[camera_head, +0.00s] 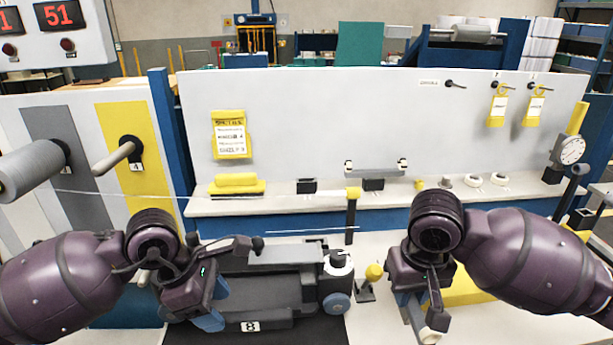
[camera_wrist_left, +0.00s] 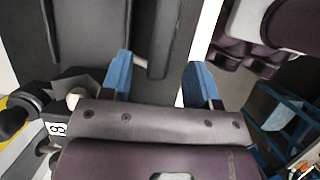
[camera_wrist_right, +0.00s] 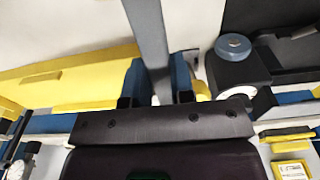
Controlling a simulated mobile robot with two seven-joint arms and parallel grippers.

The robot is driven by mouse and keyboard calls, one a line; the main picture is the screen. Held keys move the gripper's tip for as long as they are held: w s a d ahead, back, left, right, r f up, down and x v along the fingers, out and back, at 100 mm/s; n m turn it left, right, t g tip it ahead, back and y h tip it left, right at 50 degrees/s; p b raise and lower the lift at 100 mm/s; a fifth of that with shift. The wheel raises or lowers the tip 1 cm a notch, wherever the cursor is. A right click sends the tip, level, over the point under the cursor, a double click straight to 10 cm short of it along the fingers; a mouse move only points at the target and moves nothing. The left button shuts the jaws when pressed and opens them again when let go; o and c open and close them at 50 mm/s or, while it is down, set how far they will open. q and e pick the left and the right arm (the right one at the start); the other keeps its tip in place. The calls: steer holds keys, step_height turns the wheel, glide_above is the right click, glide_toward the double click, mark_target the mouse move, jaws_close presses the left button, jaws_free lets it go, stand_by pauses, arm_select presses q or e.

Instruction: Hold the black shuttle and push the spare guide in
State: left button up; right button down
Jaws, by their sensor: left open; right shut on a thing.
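The black shuttle (camera_head: 270,290), with a plate marked 8, lies on a dark mat at the front centre. Its right end carries a blue wheel (camera_head: 336,304) and a white ring; this end also shows in the right wrist view (camera_wrist_right: 235,70). My left gripper (camera_head: 210,318) is open at the shuttle's left end. In the left wrist view its blue fingers (camera_wrist_left: 160,82) stand apart, with a dark grey bar end near the gap. My right gripper (camera_head: 420,305), right of the shuttle, is shut on a grey bar (camera_wrist_right: 148,35). I cannot tell for sure that this bar is the spare guide.
A small stand with a yellow knob (camera_head: 373,272) stands between the shuttle and my right gripper. A yellow block (camera_head: 470,287) lies under my right arm. Behind, a white ledge (camera_head: 300,203) holds yellow rolls (camera_head: 236,183) and small parts. A thin thread crosses above the shuttle.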

mark_target(224, 316)
arm_select(q)
steer(key=shift+x, duration=2.65)
jaws_close()
steer(key=shift+c, duration=1.3)
jaws_free()
steer(key=shift+c, duration=0.3)
jaws_close()
steer(key=shift+f, duration=0.1)
